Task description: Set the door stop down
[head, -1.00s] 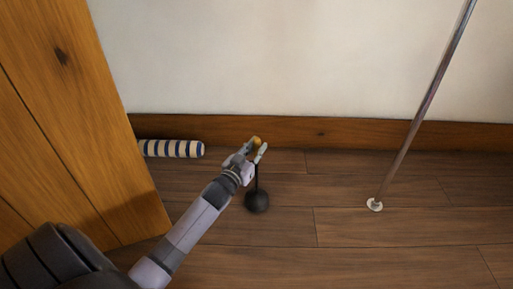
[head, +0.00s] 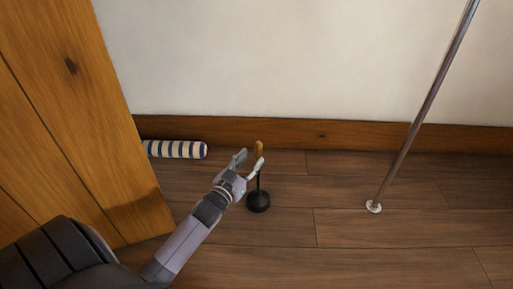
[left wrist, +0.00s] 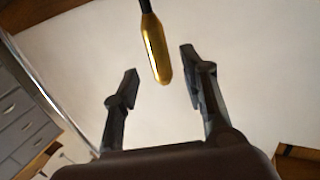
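The door stop (head: 258,201) stands upright on the wooden floor in the head view, with a round dark base, a thin dark stem and a yellow-brown grip at the top. My left gripper (head: 249,163) is open, with its fingers just short of the grip and to its left. In the left wrist view, the yellow grip (left wrist: 155,50) is beyond the open fingertips of the gripper (left wrist: 159,75), with clear space around it. My right gripper is in neither view.
A wooden door (head: 80,110) stands at the left. A blue-and-white striped roll (head: 178,149) lies by the skirting board. A thin metal pole (head: 411,135) meets the floor at the right. The floor between door stop and pole is clear.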

